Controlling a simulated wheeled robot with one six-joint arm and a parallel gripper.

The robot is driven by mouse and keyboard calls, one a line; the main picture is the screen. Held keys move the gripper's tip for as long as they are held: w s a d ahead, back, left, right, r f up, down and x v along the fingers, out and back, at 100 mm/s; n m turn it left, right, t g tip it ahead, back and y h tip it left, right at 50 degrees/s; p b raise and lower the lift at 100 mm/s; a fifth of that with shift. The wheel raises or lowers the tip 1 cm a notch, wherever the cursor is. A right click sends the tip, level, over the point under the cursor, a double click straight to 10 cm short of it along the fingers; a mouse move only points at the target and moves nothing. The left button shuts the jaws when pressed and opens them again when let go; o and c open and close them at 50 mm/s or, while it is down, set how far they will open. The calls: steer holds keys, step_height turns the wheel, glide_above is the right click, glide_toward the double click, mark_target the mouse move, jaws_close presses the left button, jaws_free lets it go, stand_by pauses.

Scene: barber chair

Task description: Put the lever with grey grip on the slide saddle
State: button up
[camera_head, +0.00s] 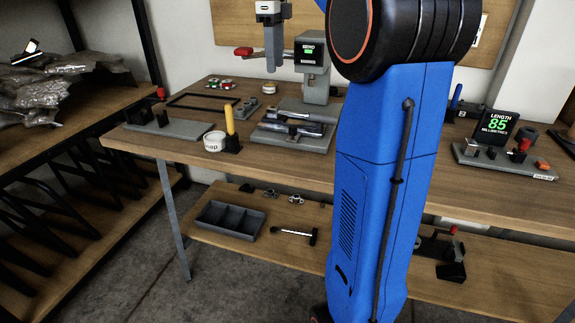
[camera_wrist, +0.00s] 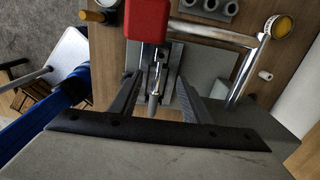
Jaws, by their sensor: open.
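In the wrist view my gripper (camera_wrist: 158,85) is open, its two dark fingers apart over grey metal parts. A slim metal piece with a rounded grey end (camera_wrist: 153,99) lies between the fingers; I cannot tell whether it is the lever with grey grip or touches a finger. A red block (camera_wrist: 147,20) is just beyond the fingertips. A low grey slide-like fixture (camera_head: 290,132) with metal parts sits on the bench below the press; I cannot tell for sure which part is the saddle.
The press (camera_head: 312,75) with a red-gripped handle (camera_head: 243,51) stands at the back of the bench (camera_head: 165,150). A white tin (camera_head: 214,141) and a yellow-handled tool (camera_head: 229,121) stand left of the fixture. A length readout (camera_head: 497,126) is at right. The lower shelf holds a grey tray (camera_head: 228,219).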

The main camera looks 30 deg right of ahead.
steer(key=s+a+f+n+t, duration=0.1)
steer(key=s+a+f+n, duration=0.4)
steer(key=s+n, duration=0.25)
steer(key=s+a+f+n+t, duration=0.1)
steer(key=s+a+f+n, duration=0.5)
steer(key=s, duration=0.3)
steer(key=s+a+f+n+t, duration=0.1)
steer(key=s+a+f+n, duration=0.1)
steer(key=s+f+n, duration=0.4)
steer(key=s+a+f+n+t, duration=0.1)
steer(key=s+a+f+n, duration=0.1)
steer(key=s+f+n, duration=0.5)
step_height(320, 180, down, 2)
steer(key=shift+s+a+f+n+t, duration=0.15)
steer(key=shift+s+a+n+t, duration=0.2)
steer(key=shift+n, duration=0.5)
steer(key=shift+d, duration=0.1)
steer(key=shift+c, duration=0.5)
